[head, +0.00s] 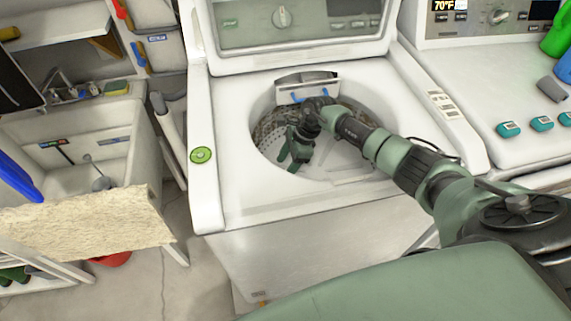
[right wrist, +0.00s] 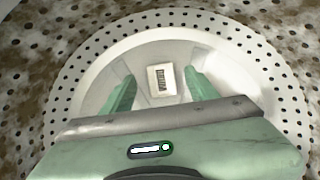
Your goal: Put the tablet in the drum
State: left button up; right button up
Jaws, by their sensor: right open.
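The washing machine's perforated drum (head: 268,133) is open in the middle of the head view. My right gripper (head: 292,158) reaches down into it, fingers apart. In the right wrist view the right gripper (right wrist: 160,88) points at the pale drum floor (right wrist: 85,75), with perforated walls around it. A small white block with a dark striped label (right wrist: 162,80), which looks like the tablet, shows between the two green fingers with gaps on both sides. It appears to lie on the drum floor. The block is hidden in the head view. My left gripper is not in view.
Several teal objects (head: 508,129) sit on the machine at right, near a grey cup (head: 551,89) and a green bottle (head: 556,38). A sink (head: 85,160) stands at left. My right arm crosses the washer's right rim.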

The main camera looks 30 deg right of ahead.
jog(key=b+v, duration=0.1)
jog(key=v, duration=1.1)
jog(key=shift+r+b, duration=0.2)
jog(key=shift+b, duration=0.1)
